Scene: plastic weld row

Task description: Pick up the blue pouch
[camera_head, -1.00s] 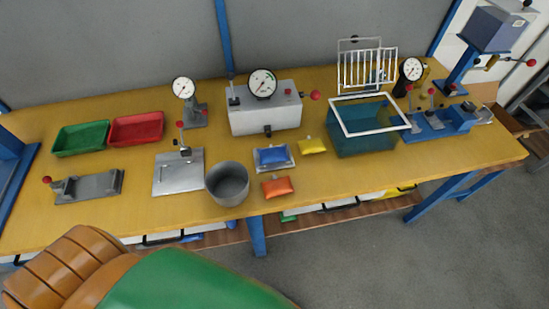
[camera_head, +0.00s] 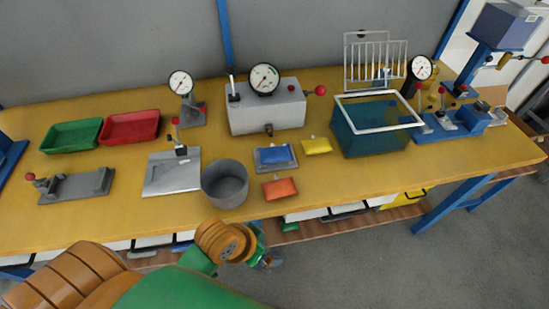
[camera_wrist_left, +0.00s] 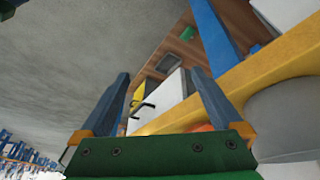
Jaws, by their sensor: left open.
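The blue pouch (camera_head: 275,155) lies in a small shallow grey tray (camera_head: 258,164) near the front middle of the yellow bench. Nothing covers it in the head view, and I cannot make it out in the left wrist view. My left arm comes in from the lower left, and my left gripper (camera_head: 268,260) shows small and partly hidden beyond the bench's front edge, below and apart from the pouch. In the left wrist view the left gripper's two blue fingers (camera_wrist_left: 158,75) are spread with nothing held between them. My right gripper is not in view.
An orange pouch (camera_head: 280,188) lies in front of the blue one, a yellow pouch (camera_head: 317,146) to its right. A grey round bin (camera_head: 225,185) stands left. Behind is a gauge box (camera_head: 265,115); a teal tank (camera_head: 372,140) stands right. The bench edge (camera_wrist_left: 240,85) is near my gripper.

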